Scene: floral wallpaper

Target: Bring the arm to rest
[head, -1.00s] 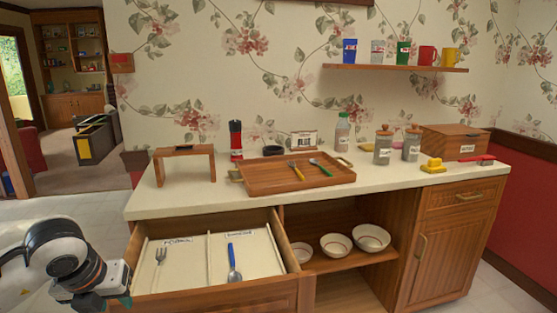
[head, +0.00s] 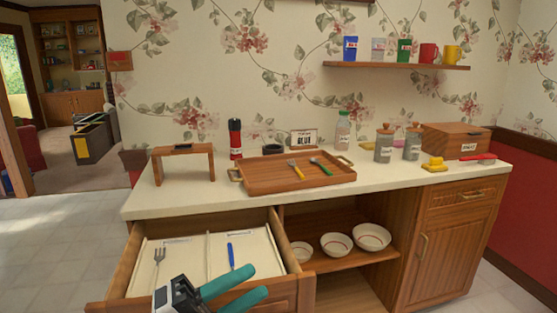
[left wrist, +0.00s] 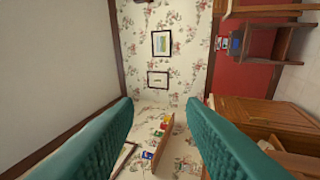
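My left gripper (head: 259,279) is in front of the open drawer (head: 285,284) in the head view, its two teal fingers spread and pointing right. In the left wrist view the same fingers (left wrist: 163,110) stand wide apart with nothing held between them. In the drawer a fork (head: 158,262) lies in the left compartment. My right gripper is not in view.
The counter (head: 300,203) carries a wooden tray (head: 270,187) with two utensils, a small wooden stand (head: 184,150), a red flashlight (head: 235,139), jars and a box (head: 455,140). Several bowls sit on the open shelf below. Floor at left (head: 60,250) is clear.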

